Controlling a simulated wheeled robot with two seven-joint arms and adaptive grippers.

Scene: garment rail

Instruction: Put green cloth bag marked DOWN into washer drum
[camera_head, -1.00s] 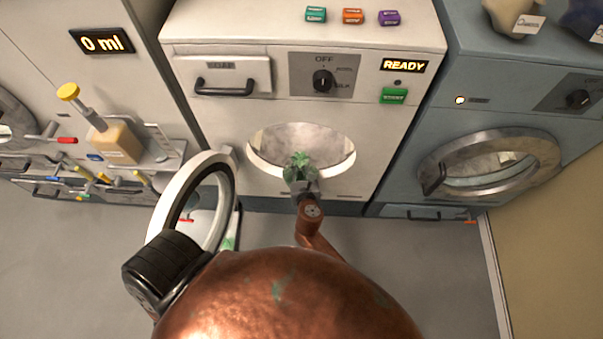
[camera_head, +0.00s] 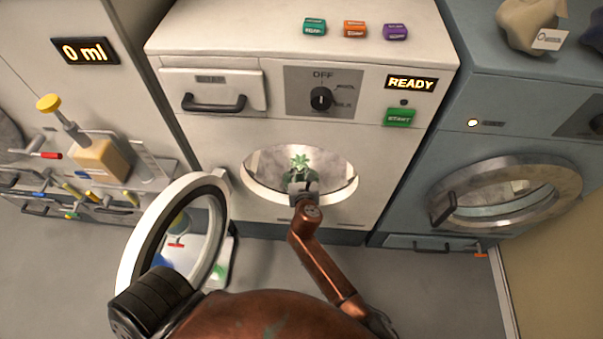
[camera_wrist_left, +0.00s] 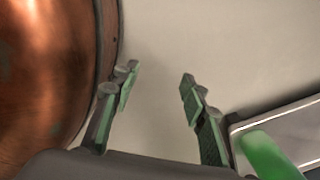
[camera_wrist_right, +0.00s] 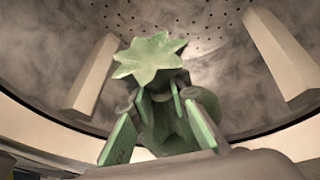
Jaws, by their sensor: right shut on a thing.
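The green cloth bag (camera_head: 300,164), with a star-shaped gathered top, is at the round opening of the washer drum (camera_head: 336,165) in the head view. My right gripper (camera_head: 303,187) is shut on the bag. In the right wrist view the bag (camera_wrist_right: 158,60) is between the fingers, with the perforated drum wall (camera_wrist_right: 215,40) behind it. No DOWN marking is readable on it. The washer door (camera_head: 135,258) stands open to the left. My left gripper (camera_wrist_left: 158,85) shows in the left wrist view, its fingers apart with nothing between them.
The white washer's panel has a dial (camera_head: 321,98), a READY display (camera_head: 411,83) and a green START button (camera_head: 399,118). Three coloured blocks (camera_head: 354,28) lie on top. A blue-grey washer (camera_head: 410,150) with a shut door stands right. A soap dispenser (camera_head: 100,157) is left.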

